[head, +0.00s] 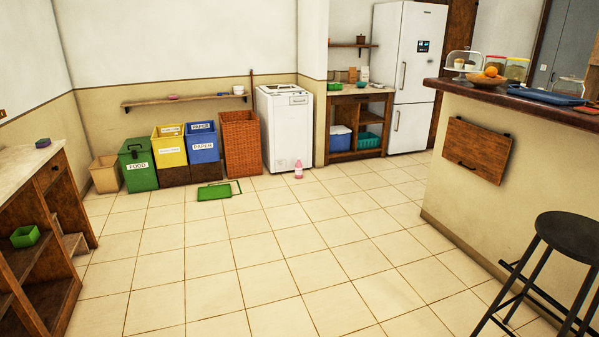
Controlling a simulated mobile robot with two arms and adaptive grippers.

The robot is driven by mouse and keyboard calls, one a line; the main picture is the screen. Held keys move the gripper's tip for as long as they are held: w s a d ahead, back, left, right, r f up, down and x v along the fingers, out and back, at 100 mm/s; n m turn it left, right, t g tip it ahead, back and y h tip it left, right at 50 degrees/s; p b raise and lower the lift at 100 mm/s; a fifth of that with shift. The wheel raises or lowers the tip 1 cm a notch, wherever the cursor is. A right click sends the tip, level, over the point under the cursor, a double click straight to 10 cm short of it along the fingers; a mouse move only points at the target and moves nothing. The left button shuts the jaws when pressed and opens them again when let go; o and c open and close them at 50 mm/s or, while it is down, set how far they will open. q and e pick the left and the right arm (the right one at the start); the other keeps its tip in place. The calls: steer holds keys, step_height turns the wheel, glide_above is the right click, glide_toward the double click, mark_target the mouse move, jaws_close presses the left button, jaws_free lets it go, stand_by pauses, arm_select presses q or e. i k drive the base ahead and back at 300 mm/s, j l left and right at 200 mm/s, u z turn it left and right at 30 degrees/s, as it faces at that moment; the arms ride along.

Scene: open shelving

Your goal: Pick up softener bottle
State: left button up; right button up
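A small pink bottle (298,169), which looks like the softener bottle, stands upright on the tiled floor. It is just in front of the white washing machine (286,131), near its right front corner. It is far across the room, and any label is too small to read. Neither of my grippers shows in the head view.
Open floor (250,255) lies between me and the bottle. A green dustpan (214,191) lies left of it. Recycling bins (170,146) and a wicker basket (240,143) line the back wall. A counter (500,100) and stool (568,238) stand right, wooden shelving (70,190) left.

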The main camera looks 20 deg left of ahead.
mark_target(298, 166)
steer(key=i+j+u, duration=0.2)
steer(key=i, duration=0.2)
steer(key=i+j+u, duration=0.2)
steer(key=i, duration=0.15)
steer(key=i+l+u, duration=0.1)
steer(key=i+u, duration=0.2)
steer(key=i, duration=4.15)
